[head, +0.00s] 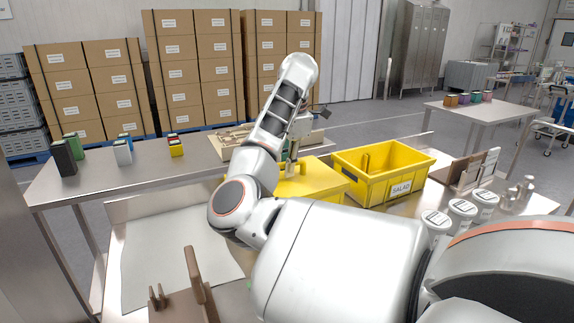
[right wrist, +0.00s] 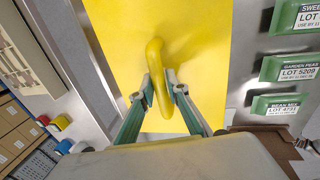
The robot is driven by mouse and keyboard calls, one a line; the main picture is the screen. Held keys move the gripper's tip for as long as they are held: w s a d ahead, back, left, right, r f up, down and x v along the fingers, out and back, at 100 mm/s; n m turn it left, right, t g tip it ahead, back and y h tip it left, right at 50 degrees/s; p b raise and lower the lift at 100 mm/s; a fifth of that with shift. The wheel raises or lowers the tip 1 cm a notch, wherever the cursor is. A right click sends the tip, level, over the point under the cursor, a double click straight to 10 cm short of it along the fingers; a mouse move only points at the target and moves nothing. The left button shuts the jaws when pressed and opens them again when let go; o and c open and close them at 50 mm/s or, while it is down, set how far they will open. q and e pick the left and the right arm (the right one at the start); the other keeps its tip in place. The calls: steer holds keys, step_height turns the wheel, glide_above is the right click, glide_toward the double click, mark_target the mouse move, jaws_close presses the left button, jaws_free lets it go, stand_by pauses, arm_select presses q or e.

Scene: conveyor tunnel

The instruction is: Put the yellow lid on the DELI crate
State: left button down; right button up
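The yellow lid (head: 318,187) shows in the head view as a flat yellow panel, partly hidden behind my right arm. In the right wrist view the lid (right wrist: 205,30) fills the upper middle, with its arched yellow handle (right wrist: 155,62) standing up. My right gripper (right wrist: 159,92) has its two fingers closed on either side of that handle and appears to hold it. I cannot tell whether the lid is lifted or resting on something. A yellow open crate labelled SALAD (head: 382,175) stands right of the lid. No DELI label is visible. My left gripper is not in view.
Brown racks stand at the right (head: 463,172) and front left (head: 195,280). Lidded containers (head: 461,212) are near the right front. Green packs (right wrist: 288,67) lie beside the lid in the wrist view. Small coloured boxes (head: 123,153) stand on the back bench. A pale sheet (head: 175,250) is clear.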

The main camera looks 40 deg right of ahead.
mark_target(291, 181)
steer(key=shift+o, duration=0.8)
steer(key=shift+r, duration=0.1)
step_height(291, 181, up, 12)
steer(key=s, duration=0.2)
steer(key=shift+a+f, duration=0.2)
steer(key=shift+a, duration=0.15)
steer(key=shift+s, duration=0.1)
